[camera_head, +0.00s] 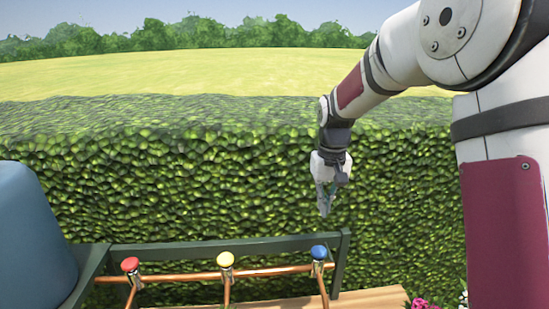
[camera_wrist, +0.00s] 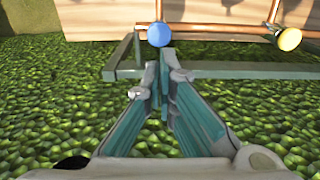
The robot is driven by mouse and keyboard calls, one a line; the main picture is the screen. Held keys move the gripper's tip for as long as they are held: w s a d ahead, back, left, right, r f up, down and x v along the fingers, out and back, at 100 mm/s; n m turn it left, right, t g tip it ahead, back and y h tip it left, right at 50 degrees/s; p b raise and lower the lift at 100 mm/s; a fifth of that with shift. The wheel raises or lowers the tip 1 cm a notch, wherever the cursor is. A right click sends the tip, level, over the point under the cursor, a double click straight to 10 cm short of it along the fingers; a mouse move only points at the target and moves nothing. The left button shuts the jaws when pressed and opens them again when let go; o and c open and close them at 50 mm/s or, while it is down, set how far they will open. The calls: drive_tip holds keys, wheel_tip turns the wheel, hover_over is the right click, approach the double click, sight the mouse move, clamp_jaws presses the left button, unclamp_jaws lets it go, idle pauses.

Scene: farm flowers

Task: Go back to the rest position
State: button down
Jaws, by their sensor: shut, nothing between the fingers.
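My gripper (camera_head: 325,207) hangs fingers down in front of the hedge, a little above and to the right of the blue knob (camera_head: 319,252). In the wrist view my gripper's fingertips (camera_wrist: 163,65) are together with nothing between them. The blue knob also shows in the wrist view (camera_wrist: 158,35), just beyond the fingertips and apart from them, as far as I can tell.
A copper pipe (camera_head: 180,279) carries a red knob (camera_head: 130,265), a yellow knob (camera_head: 226,259) and the blue one. A dark green frame (camera_head: 200,248) runs behind it. A blue container (camera_head: 30,240) stands left. Pink flowers (camera_head: 420,303) show at lower right. A hedge (camera_head: 200,180) fills the back.

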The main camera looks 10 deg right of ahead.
drive_tip(key=s+r+t, duration=0.2)
drive_tip(key=s+r, duration=0.5)
drive_tip(key=s, duration=0.4)
drive_tip(key=s+r+t, duration=0.2)
drive_tip(key=s+r, duration=0.5)
drive_tip(key=s, duration=0.4)
drive_tip(key=s+f+t, duration=0.1)
drive_tip(key=s, duration=0.6)
drive_tip(key=shift+s+f, duration=0.2)
drive_tip(key=shift+s, duration=0.1)
